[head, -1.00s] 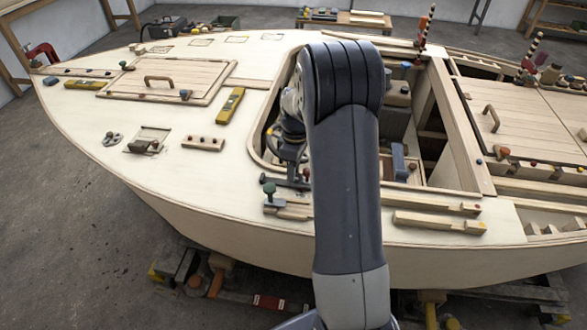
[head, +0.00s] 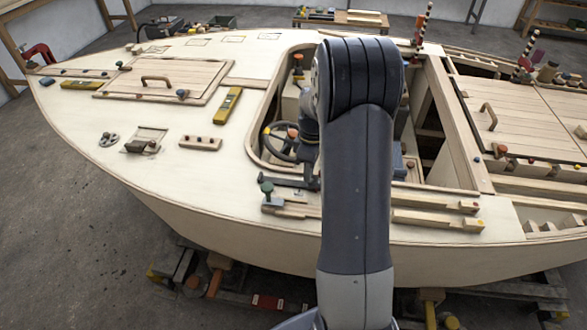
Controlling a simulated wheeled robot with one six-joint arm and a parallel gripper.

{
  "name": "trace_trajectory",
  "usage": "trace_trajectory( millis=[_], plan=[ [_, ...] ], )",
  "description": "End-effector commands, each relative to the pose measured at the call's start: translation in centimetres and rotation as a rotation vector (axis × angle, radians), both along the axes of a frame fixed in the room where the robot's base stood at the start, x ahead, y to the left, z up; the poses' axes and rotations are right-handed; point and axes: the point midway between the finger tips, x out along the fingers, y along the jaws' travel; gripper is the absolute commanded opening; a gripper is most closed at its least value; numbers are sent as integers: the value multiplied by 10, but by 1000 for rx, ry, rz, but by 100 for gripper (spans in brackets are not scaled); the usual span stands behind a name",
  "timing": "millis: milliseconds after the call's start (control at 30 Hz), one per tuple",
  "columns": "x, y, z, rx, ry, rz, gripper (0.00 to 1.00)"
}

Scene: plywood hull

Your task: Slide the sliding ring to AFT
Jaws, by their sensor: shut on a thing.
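My gripper (head: 311,177) is partly hidden behind my own dark arm. It points down at the right end of a low dark rail (head: 285,182) on the near edge of the deck, by the cockpit opening. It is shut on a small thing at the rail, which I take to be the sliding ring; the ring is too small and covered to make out. A dark green-topped post (head: 267,190) stands at the rail's left end, apart from the gripper. No AFT marking can be read.
A steering wheel (head: 278,141) stands in the cockpit just left of my wrist. Wooden bars with coloured knobs (head: 438,220) lie along the near deck to the right.

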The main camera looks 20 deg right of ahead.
Motion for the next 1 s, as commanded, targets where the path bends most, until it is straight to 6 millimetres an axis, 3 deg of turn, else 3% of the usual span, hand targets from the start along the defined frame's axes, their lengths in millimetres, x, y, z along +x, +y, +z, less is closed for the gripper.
trace_trajectory(
  millis=[100, 200, 533, 567, 800, 1000],
  plan=[
    [-13, -20, 0, 0, 0, -5, 0],
    [-19, -28, 0, 0, -1, -3, 0],
    [-21, -31, 0, -3, 1, 0, 0],
    [-21, -31, 0, -4, 2, 1, 13],
    [-21, -30, 0, -1, 0, 0, 32],
    [-20, -30, 0, -1, -1, 0, 32]
  ],
)
